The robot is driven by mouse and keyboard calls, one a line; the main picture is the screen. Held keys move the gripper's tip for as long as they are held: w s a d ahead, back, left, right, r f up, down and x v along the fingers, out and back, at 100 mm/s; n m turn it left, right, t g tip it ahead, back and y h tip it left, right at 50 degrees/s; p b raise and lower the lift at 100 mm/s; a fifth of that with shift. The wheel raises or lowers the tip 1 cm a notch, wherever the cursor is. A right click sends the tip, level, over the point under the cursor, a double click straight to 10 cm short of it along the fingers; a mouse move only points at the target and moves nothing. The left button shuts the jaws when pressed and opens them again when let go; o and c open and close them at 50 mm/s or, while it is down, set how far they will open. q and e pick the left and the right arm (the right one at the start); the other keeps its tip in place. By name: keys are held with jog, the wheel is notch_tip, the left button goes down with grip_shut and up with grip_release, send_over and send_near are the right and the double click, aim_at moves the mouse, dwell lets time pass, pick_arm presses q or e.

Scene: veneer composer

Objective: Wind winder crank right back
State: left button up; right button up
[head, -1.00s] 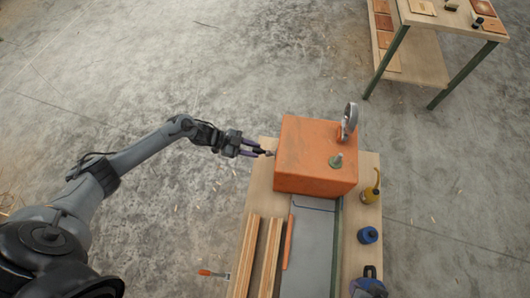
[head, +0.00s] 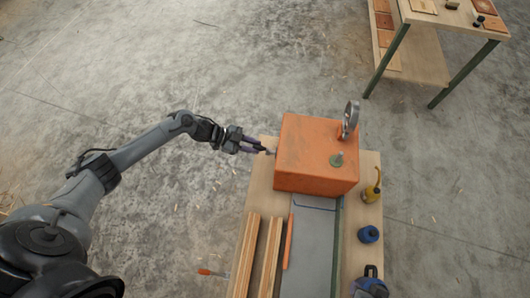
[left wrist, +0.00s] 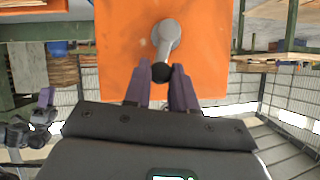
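The winder is an orange box (head: 312,155) at the far end of the bench. Its crank shows in the left wrist view as a grey metal arm (left wrist: 164,38) on the orange face, ending in a black knob (left wrist: 161,73). My left gripper (head: 265,150) is at the box's left side, and in the left wrist view its purple fingers (left wrist: 161,76) sit close on both sides of the knob. The gripper looks closed on it. The crank is mostly hidden in the head view. My right gripper (left wrist: 45,98) seems to show small at the left of the left wrist view, fingers unclear.
Wood strips (head: 257,258), a yellow oil can (head: 372,190) and a blue container (head: 368,234) are on the bench.

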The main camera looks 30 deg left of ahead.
pick_arm(q)
jog(key=o, duration=0.5)
jog(key=shift+w+a+r, duration=0.1)
jog(key=shift+w, duration=0.1)
jog(key=shift+o, duration=0.2)
jog(key=s+a, duration=0.2)
jog(key=a, duration=0.3)
jog(key=shift+s+a, duration=0.25)
jog(key=shift+s, duration=0.1)
